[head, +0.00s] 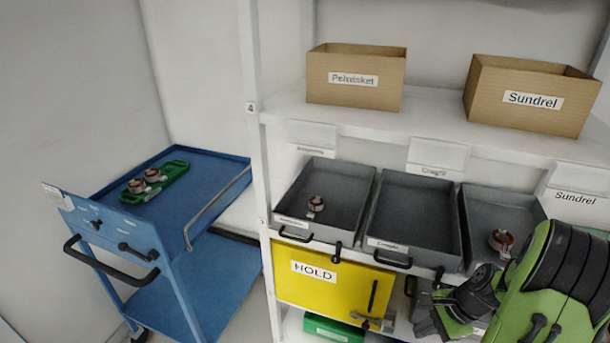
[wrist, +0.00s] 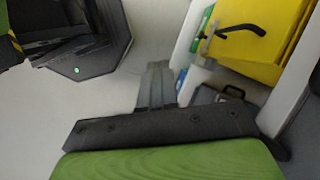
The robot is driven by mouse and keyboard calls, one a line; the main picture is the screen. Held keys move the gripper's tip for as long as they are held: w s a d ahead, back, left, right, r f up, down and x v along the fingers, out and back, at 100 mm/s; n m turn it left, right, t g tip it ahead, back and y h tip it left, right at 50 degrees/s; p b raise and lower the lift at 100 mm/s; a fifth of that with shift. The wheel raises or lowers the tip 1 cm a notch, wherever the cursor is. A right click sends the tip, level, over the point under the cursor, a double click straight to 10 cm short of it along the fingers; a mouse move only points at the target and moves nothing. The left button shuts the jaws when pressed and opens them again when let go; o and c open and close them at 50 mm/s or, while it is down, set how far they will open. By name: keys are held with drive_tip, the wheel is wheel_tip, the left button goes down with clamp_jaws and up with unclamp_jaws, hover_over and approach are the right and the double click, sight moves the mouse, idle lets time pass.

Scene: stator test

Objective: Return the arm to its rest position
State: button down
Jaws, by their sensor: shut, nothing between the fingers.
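My green and black arm (head: 560,285) reaches in at the lower right of the head view, in front of the right-hand tray and the shelf. My gripper (wrist: 157,72) shows in the wrist view with its grey fingers together and nothing between them. In the wrist view a yellow bin front with a dark handle lies beyond it at the upper right. In the head view the fingertips are hard to make out, low beside the arm.
Grey trays stand on the shelf: left (head: 345,180) and right (head: 480,205) each hold a red-and-metal part; the middle tray (head: 415,215) is empty. Below is a yellow HOLD bin (head: 325,290). Cardboard boxes stand above. A blue cart (head: 215,170) carries a green holder (head: 170,183) with two parts.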

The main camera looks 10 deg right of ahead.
drive_tip(key=s+a+r+n+h+p, duration=0.1)
drive_tip(key=a+r+n+h+p, duration=0.2)
drive_tip(key=a+r+n, duration=1)
drive_tip(key=s+a+r+n+t, duration=0.1)
drive_tip(key=s+a+r+n, duration=0.1)
drive_tip(key=s+a+r, duration=0.2)
drive_tip(key=s+a+r+n+t+h+p, duration=0.1)
drive_tip(key=s+a+r+n+t, duration=0.1)
drive_tip(key=s+r, duration=0.4)
wheel_tip(320, 180, up, 3)
drive_tip(key=shift+s+a+r+n, duration=0.1)
drive_tip(key=shift+s+a+n, duration=0.1)
drive_tip(key=shift+a+n, duration=0.7)
drive_tip(key=shift+a, duration=0.2)
drive_tip(key=c, duration=1.8)
unclamp_jaws()
